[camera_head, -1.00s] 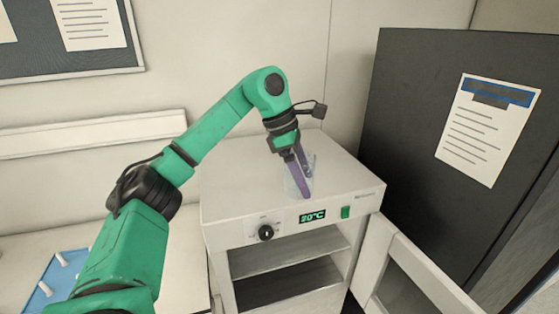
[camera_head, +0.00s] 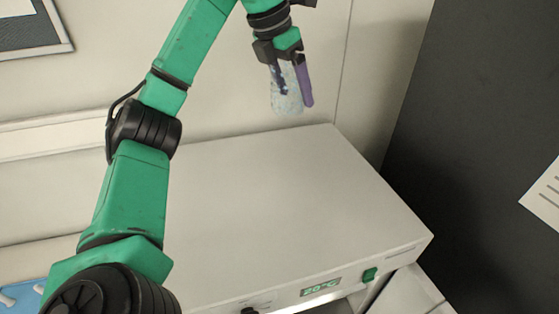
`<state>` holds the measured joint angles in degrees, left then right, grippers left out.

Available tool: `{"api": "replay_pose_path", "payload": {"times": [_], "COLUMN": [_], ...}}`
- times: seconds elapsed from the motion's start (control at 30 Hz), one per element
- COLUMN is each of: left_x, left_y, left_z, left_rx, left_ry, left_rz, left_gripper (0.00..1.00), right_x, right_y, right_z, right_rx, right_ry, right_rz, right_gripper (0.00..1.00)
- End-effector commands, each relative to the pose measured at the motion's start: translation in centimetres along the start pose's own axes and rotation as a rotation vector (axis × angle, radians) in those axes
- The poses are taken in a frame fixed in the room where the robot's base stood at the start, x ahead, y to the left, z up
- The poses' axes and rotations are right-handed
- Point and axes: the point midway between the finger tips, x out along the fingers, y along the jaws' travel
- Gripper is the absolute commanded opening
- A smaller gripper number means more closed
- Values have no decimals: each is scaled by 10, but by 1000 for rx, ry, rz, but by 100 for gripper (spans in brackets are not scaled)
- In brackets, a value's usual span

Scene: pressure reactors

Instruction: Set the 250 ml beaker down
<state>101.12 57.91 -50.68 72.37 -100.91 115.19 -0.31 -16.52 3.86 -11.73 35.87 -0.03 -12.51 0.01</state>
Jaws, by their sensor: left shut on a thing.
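The 250 ml beaker (camera_head: 287,92) is a clear glass vessel in the head view, upper middle. My left gripper (camera_head: 292,85) is shut on it, with one purple finger at its right side and the other finger seen partly through the glass. The beaker appears roughly upright and looks raised above the back of the white oven's top (camera_head: 270,200), against the pale wall. The exact gap between them is hard to judge. My right gripper is not in view.
The oven's top is bare. Its front has a 20°C display (camera_head: 321,286) and a green switch (camera_head: 369,274). A dark cabinet (camera_head: 470,120) with a paper sheet (camera_head: 545,198) stands at the right. A blue rack (camera_head: 22,295) shows at the lower left.

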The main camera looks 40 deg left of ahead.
Motion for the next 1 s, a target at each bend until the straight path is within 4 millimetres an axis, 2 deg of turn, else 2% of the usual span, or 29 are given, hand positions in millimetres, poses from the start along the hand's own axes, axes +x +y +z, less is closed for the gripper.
{"api": "replay_pose_path", "payload": {"times": [0.17, 0.4, 0.5, 0.6, 0.7, 0.8, 1.0], "left_x": [15, 55, 87, 111, 133, 146, 176], "left_y": [-1, -1, -1, 0, 0, 0, 0], "left_z": [-6, -24, -37, -49, -58, -62, -75], "left_rx": [5, 2, 2, 2, 2, 2, 2], "left_ry": [5, 5, 6, 8, 5, 1, 5], "left_rz": [-3, -3, -3, 2, 2, 0, -1], "left_gripper": [24, 24, 24, 24, 24, 24, 24], "right_x": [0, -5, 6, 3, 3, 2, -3], "right_y": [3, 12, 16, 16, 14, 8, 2], "right_z": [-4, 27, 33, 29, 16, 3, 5], "right_rx": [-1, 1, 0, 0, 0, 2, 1], "right_ry": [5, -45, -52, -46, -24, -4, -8], "right_rz": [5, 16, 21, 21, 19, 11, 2], "right_gripper": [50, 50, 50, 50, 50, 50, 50]}}
